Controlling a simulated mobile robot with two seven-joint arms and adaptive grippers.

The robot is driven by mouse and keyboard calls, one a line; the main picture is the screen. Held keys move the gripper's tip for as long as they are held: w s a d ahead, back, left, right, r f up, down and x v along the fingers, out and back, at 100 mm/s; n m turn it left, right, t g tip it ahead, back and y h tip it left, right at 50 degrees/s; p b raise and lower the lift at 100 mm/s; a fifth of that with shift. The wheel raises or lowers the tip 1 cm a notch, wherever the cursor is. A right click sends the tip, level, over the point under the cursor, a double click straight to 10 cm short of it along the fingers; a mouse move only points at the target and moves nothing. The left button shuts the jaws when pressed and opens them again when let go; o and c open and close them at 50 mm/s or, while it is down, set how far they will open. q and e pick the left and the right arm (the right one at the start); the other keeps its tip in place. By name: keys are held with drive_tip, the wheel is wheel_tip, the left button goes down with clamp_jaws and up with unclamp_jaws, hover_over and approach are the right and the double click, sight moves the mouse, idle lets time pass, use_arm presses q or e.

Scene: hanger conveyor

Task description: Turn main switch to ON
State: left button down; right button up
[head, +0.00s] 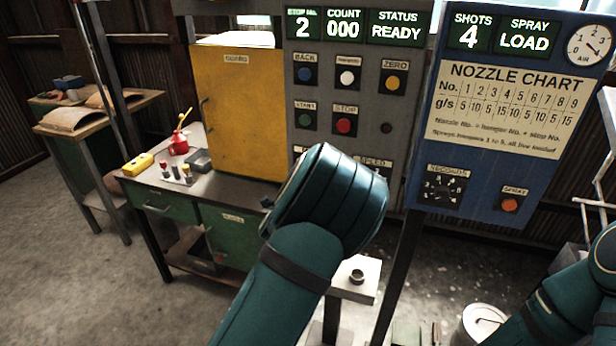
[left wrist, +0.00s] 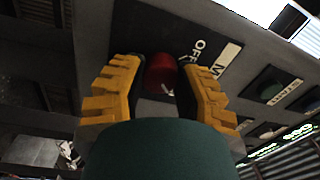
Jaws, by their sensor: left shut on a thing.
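The main switch is a red knob (left wrist: 160,70) on a dark plate of the grey control panel. The plate reads OFF (left wrist: 193,50), and a white label (left wrist: 225,60) beside it is partly hidden, starting with M. My left gripper (left wrist: 158,76) has its yellow fingers on both sides of the knob and is shut on it. A small white mark shows low on the knob, but I cannot tell its setting. In the head view my left arm covers the switch and the gripper. My right arm shows at the lower right, its gripper out of frame.
The grey control panel (head: 347,118) has several buttons, including START and STOP, and displays reading 2, 000 and READY. A blue nozzle panel (head: 450,180) stands to the right. A yellow guard door (head: 238,110) and a workbench (head: 140,180) with a red oil can (head: 178,144) are left.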

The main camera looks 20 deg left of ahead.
use_arm(q)
drive_tip(key=c, duration=0.6)
unclamp_jaws()
drive_tip(key=shift+a, duration=0.1)
drive_tip(key=shift+s, duration=0.1)
drive_tip(key=s, duration=1.1)
drive_tip(key=shift+s+a+f, duration=0.2)
drive_tip(key=shift+s+f, duration=0.1)
drive_tip(key=shift+s, duration=0.1)
